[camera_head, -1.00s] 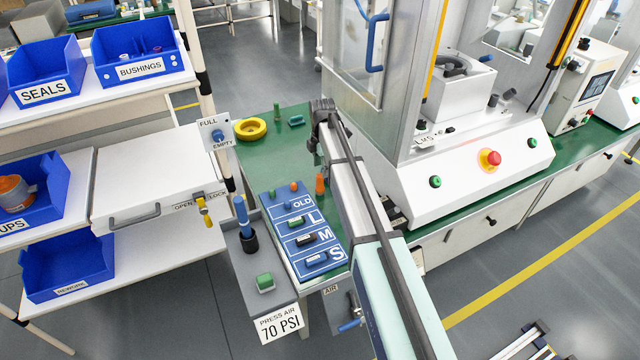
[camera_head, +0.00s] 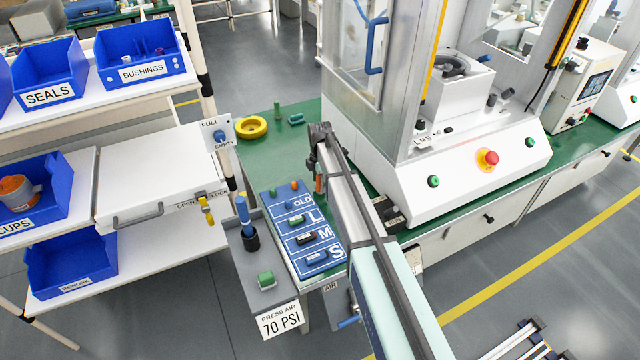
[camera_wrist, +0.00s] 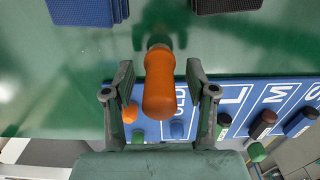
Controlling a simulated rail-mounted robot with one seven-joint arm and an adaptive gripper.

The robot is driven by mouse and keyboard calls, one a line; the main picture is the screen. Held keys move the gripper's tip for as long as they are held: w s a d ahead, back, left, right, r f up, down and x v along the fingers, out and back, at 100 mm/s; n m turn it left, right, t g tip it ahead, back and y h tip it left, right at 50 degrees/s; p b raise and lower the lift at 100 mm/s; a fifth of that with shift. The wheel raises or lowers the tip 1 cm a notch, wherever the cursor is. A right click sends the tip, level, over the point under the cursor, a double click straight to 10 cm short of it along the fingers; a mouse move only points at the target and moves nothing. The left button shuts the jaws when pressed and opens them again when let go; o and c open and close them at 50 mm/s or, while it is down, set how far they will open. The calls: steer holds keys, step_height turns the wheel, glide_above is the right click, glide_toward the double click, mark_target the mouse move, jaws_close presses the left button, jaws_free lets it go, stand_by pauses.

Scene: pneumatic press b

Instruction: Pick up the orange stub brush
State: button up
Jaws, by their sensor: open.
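The orange stub brush (camera_wrist: 160,88) stands out in the wrist view as an orange rounded handle with a dark, narrow end at the top. It lies in the gap between the two fingers of my gripper (camera_wrist: 160,72), and I see a space between it and each finger. In the head view the brush (camera_head: 318,184) is a small orange patch at the far edge of the blue board, partly covered by my gripper (camera_head: 317,158). My gripper is open and holds nothing.
The blue board (camera_head: 317,226) marked OLD, L, M and S carries several small parts, including another small orange piece (camera_wrist: 130,113). Blue and black textured blocks (camera_wrist: 88,10) lie beyond. A yellow ring (camera_head: 251,128) sits on the green bench. The white press (camera_head: 470,170) stands close on the right.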

jaws_close()
step_height(320, 180, up, 20)
steer(key=b, duration=0.4)
stand_by(0.4)
steer(key=c, duration=0.9)
jaws_free()
jaws_close()
